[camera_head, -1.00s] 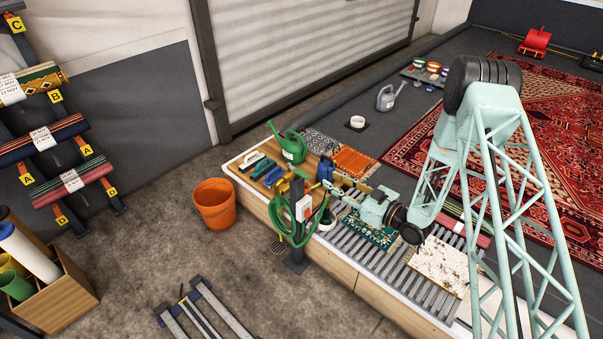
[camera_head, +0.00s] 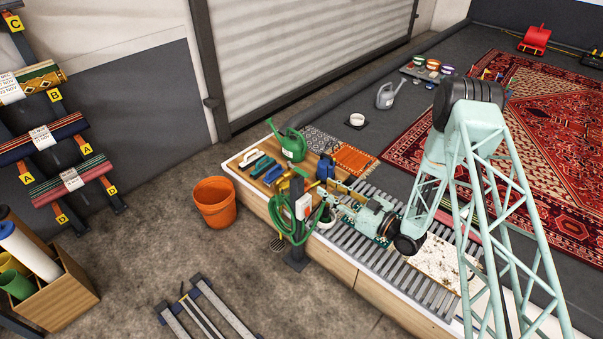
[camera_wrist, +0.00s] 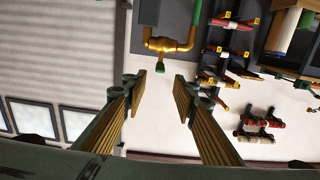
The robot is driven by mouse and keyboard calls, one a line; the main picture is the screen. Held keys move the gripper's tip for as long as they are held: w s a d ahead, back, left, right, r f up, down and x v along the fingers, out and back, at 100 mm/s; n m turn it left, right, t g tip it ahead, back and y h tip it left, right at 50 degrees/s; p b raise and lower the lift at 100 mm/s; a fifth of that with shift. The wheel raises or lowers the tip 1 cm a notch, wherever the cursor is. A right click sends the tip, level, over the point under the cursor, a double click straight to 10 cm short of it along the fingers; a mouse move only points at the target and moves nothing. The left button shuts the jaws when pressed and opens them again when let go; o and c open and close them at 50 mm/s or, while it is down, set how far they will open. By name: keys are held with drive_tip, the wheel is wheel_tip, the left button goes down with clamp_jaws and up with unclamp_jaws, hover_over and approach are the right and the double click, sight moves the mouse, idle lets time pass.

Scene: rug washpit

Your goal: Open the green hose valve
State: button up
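The green hose (camera_head: 288,222) hangs coiled on a dark post at the front edge of the wash counter. My gripper (camera_head: 327,192) is beside the post top in the head view. Its two ribbed fingers (camera_wrist: 158,98) are apart in the wrist view, with nothing between them. The valve lies beyond the fingertips, apart from them.
A white box (camera_head: 304,205) is on the post. A green watering can (camera_head: 291,146) and several brushes and tools stand on the wooden counter close behind. An orange bucket (camera_head: 214,203) is on the floor at left. The slatted grate (camera_head: 420,284) lies under my arm.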

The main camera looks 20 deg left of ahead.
sight(307, 176)
drive_tip(key=shift+b+x, duration=0.45)
drive_tip(key=shift+x, duration=6.35)
drive_tip(key=shift+c, duration=0.6)
clamp_jaws()
